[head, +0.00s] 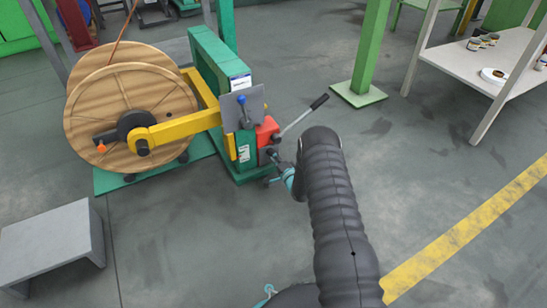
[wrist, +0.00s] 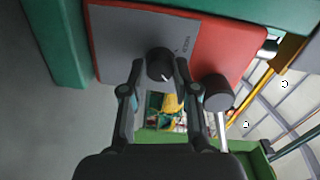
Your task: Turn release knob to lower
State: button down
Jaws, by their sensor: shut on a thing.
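The release knob (wrist: 159,63) is a round black knob with a white mark. It sits on a grey plate (wrist: 115,40) with printed lettering, on the front of a red housing (wrist: 222,42). In the wrist view, my gripper (wrist: 160,74) has one finger on each side of the knob and is shut on it. In the head view, my gripper (head: 273,158) is at the lower part of the red housing (head: 267,130) on the green stand, and the knob is hidden there.
A lever (head: 302,116) with a black grip sticks out rightward from the housing. In the wrist view, a black-ended metal rod (wrist: 217,94) stands close right of my fingers. A wooden reel (head: 90,115) in a yellow arm (head: 185,127) is left.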

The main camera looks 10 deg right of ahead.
jog(key=c, duration=0.9)
grip_release()
jog(key=shift+o, duration=0.2)
jog(key=v, duration=1.2)
jog(key=shift+r, duration=0.1)
